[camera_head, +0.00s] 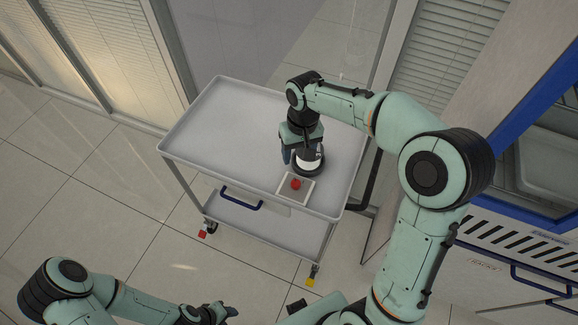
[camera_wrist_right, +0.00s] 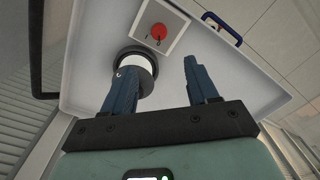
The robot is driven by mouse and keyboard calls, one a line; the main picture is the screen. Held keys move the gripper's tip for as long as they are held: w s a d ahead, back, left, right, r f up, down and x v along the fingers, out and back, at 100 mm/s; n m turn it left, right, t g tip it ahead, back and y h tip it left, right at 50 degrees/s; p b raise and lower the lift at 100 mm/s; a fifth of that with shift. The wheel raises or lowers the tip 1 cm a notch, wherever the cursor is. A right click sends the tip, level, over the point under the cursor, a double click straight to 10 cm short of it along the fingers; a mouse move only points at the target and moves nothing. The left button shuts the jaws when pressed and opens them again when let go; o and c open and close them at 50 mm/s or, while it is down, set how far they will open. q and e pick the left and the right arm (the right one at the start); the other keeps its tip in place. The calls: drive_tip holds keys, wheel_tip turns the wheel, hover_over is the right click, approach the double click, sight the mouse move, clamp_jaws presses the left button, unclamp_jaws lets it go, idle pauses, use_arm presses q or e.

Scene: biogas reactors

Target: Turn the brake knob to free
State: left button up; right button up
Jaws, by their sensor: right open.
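A red brake knob (camera_head: 296,184) sits on a pale square panel (camera_head: 309,190) at the front right of the grey trolley's top. In the right wrist view the knob (camera_wrist_right: 158,31) shows beyond the fingertips, with small dark marks beside it; I cannot read its setting. My right gripper (camera_wrist_right: 160,67) is open, pointing toward the panel, with nothing between its fingers. Its left finger in that view overlaps a black and white round object (camera_wrist_right: 137,69). The knob is apart from both fingers. My left gripper (camera_head: 224,312) is low in the head view, far from the trolley; its jaws are unclear.
The round object (camera_head: 310,163) stands on the trolley just behind the panel, close to my right gripper. The trolley top (camera_head: 220,120) is otherwise clear, with a raised rim. A blue handle (camera_head: 241,199) is on its front. A blue-framed cabinet (camera_head: 520,110) stands at right.

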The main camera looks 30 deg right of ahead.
sight(296, 183)
drive_tip(key=f, duration=1.3)
drive_tip(key=shift+s+a+f+b, duration=0.1)
drive_tip(key=shift+s+a+b, duration=0.2)
drive_tip(key=shift+b, duration=0.1)
drive_tip(key=shift+c, duration=0.3)
drive_tip(key=c, duration=1)
